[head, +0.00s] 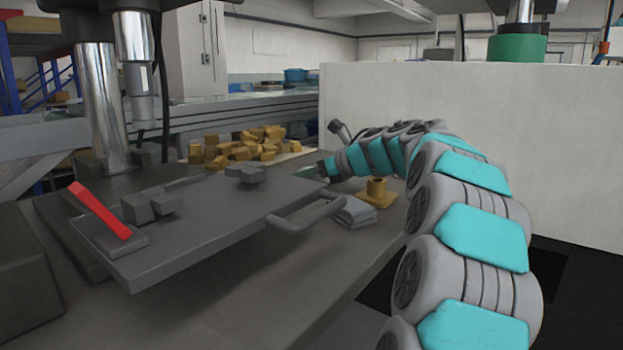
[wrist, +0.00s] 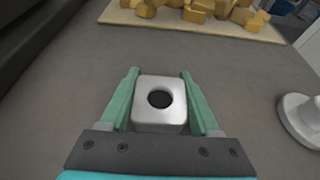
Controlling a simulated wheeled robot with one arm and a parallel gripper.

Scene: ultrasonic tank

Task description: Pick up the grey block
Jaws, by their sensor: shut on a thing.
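The grey block (wrist: 160,120) is pale, square with rounded edges, and has a dark round hole in its top. In the wrist view it sits between the two green fingers of my gripper (wrist: 160,74), which are shut on its left and right sides. I cannot tell whether the block touches the surface below. In the head view my arm reaches over the bench to my gripper (head: 309,172), beyond the dark plate's handle; I cannot make out the block there.
Yellow blocks (head: 245,148) lie heaped behind the dark plate (head: 215,225), which has a handle (head: 305,214) and a red lever (head: 100,209). A brassy flanged piece (head: 377,190) and folded grey cloth (head: 355,213) are near my arm. A pale round-based object (wrist: 299,120) stands right of my gripper.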

